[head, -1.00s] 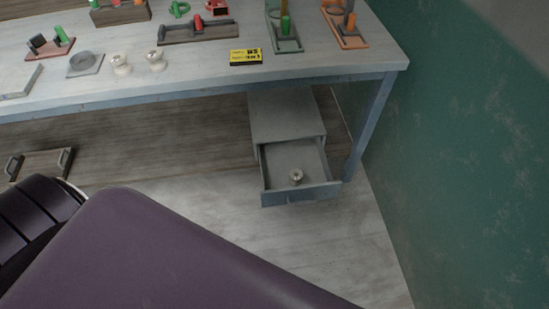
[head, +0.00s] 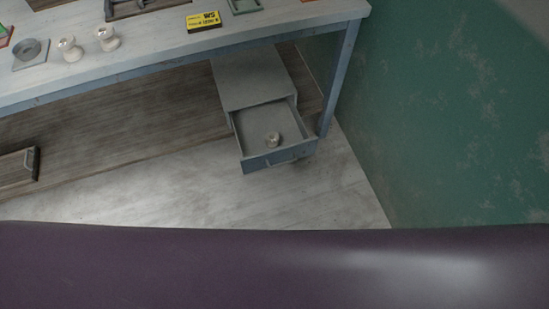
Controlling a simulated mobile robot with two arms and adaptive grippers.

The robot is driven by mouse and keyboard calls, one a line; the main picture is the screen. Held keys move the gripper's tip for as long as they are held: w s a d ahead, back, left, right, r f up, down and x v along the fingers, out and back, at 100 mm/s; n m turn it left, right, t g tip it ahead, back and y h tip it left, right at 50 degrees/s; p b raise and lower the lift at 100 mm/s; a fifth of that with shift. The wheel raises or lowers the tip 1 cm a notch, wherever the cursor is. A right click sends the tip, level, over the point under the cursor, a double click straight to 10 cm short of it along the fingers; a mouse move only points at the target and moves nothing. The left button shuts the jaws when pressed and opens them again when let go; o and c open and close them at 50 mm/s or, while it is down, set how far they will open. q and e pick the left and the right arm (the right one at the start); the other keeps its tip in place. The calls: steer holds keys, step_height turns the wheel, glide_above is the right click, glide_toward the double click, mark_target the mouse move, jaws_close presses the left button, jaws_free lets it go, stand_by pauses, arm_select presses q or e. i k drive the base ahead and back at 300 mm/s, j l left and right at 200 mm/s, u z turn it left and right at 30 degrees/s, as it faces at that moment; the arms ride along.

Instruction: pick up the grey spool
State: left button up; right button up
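A small grey spool (head: 273,139) stands in the open drawer (head: 251,118) of a grey cabinet (head: 250,75) under the table. It is near the drawer's front right part. Two whitish spools stand on the tabletop at the left, one spool (head: 69,49) beside a grey round dish and another spool (head: 107,38) to its right. Neither of my grippers shows in the head view. A large purple part of my own body covers the bottom of the view.
The table (head: 150,52) overhangs the cabinet, and its blue leg (head: 341,78) stands just right of the drawer. A yellow label block (head: 203,21) lies on the table. A wooden tray (head: 17,168) lies at the far left. Floor in front of the drawer is clear; a green wall (head: 450,110) bounds the right.

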mark_target(272, 140)
steer(key=i+l, duration=0.15)
steer(key=l, duration=0.15)
steer(key=i+l+u, duration=0.1)
steer(key=l, duration=0.25)
steer(key=i+l, duration=0.15)
steer(key=l, duration=0.15)
steer(key=i+l, duration=0.1)
steer(key=l, duration=0.25)
steer(key=i+l+u, duration=0.1)
steer(key=l, duration=0.2)
